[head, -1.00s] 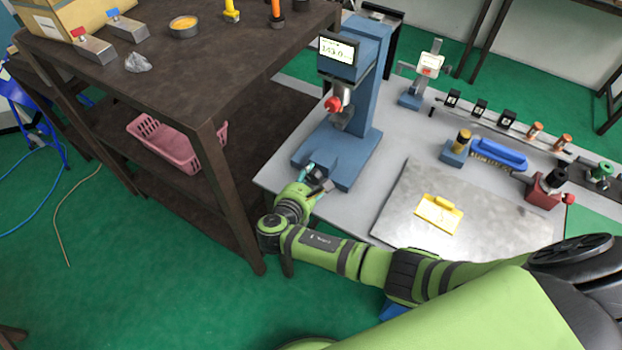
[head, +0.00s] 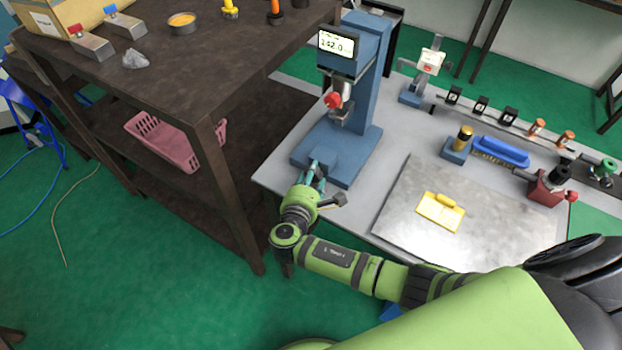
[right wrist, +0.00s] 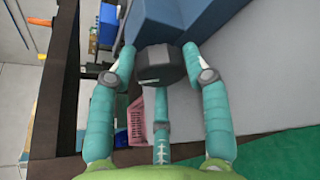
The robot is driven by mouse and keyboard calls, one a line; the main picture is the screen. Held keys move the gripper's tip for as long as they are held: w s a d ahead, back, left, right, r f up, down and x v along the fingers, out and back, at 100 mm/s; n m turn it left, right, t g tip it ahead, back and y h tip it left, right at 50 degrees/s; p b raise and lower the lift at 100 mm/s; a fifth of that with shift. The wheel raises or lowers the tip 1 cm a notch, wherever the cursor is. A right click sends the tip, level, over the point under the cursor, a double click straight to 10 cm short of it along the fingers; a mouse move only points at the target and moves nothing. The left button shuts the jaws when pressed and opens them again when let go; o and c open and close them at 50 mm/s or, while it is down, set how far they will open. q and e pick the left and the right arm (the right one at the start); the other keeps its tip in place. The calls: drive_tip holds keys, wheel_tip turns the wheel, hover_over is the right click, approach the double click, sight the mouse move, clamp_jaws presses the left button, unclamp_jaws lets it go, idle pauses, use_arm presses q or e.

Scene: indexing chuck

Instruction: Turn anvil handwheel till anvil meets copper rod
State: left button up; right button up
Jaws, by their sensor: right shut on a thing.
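The blue upright machine (head: 368,88) stands on the grey bench in the head view, with a lit display (head: 337,44) and a red knob (head: 333,100) on its head. In the right wrist view the dark handwheel (right wrist: 162,65) sits at the front of the machine's blue base. My right gripper (head: 318,170) is at this front edge, its teal fingers (right wrist: 160,80) closed around the handwheel. The handwheel is mostly hidden in the head view. I cannot make out the anvil's contact or a copper rod in the machine. My left gripper is not in view.
A dark shelf table (head: 185,85) with a pink basket (head: 178,140) stands close left of my right arm. Copper-coloured pieces (head: 537,127) sit on the rack at the back right.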

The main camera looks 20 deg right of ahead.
drive_tip(key=shift+s+f+m+t+b, duration=0.2)
drive_tip(key=shift+f+m+t+b, duration=0.25)
drive_tip(key=shift+m+b, duration=0.3)
drive_tip(key=o, duration=1.1)
drive_tip(key=shift+w+r, duration=0.1)
drive_tip(key=shift+w, duration=0.05)
drive_tip(key=shift+r, duration=0.1)
drive_tip(key=v, duration=1.2)
